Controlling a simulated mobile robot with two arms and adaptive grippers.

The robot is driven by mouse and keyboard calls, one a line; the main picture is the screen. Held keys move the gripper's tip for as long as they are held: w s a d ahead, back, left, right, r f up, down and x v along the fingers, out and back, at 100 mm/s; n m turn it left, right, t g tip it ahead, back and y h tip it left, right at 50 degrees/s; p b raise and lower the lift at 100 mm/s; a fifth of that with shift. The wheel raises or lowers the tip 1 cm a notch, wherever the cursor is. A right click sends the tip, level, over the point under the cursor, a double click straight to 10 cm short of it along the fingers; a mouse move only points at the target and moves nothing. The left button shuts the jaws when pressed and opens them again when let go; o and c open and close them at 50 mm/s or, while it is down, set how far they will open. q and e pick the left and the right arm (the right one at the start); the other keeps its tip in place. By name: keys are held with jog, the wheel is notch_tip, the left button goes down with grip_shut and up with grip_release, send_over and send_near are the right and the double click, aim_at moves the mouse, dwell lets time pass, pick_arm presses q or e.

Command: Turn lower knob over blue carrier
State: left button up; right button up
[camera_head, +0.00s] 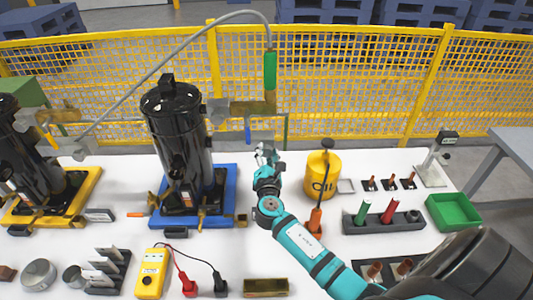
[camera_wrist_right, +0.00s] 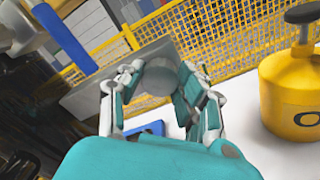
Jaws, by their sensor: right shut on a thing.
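The black compressor (camera_head: 180,125) stands upright on the blue carrier (camera_head: 229,176). My right gripper (camera_head: 266,153) is to the right of the compressor, above the table. In the right wrist view, its fingers (camera_wrist_right: 160,82) are closed around a round grey knob (camera_wrist_right: 156,76) in front of a grey plate (camera_wrist_right: 85,100). The knob is partly covered by the fingers, and I cannot make it out in the head view. A corner of the blue carrier shows below the fingers (camera_wrist_right: 152,128). My left gripper is not in view.
A yellow oil can (camera_head: 322,177) stands close to the right of my right gripper. A second black compressor (camera_head: 30,155) stands on a yellow carrier (camera_head: 85,188) at the left. A multimeter (camera_head: 151,272) and a green tray (camera_head: 453,212) are also on the white table.

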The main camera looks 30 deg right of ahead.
jog(key=o, duration=1.1)
jog(key=shift+w, duration=0.1)
jog(key=shift+o, duration=0.2)
jog(key=v, duration=1.2)
jog(key=shift+f, duration=0.15)
